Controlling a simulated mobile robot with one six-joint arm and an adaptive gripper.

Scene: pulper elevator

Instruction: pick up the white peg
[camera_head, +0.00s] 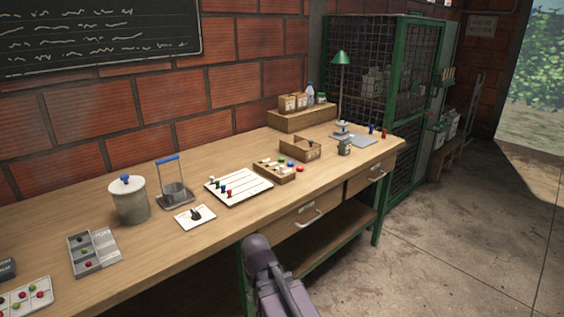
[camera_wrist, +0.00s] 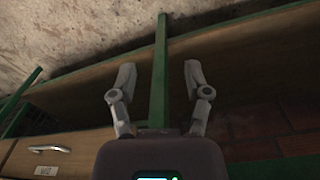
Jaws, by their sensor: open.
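The white peg (camera_head: 212,180) looks small and pale in the head view. The peg is not in the wrist view. In the head view my arm is in front of the bench edge, and the fingers cannot be made out.
The wooden bench (camera_head: 150,252) runs along a brick wall. Near the board are a wooden tray of coloured pieces (camera_head: 274,171), a blue-handled holder (camera_head: 175,190), a white card (camera_head: 195,216) and a lidded pot (camera_head: 129,202). A green lamp (camera_head: 341,58) stands farther back. The floor at right is open.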

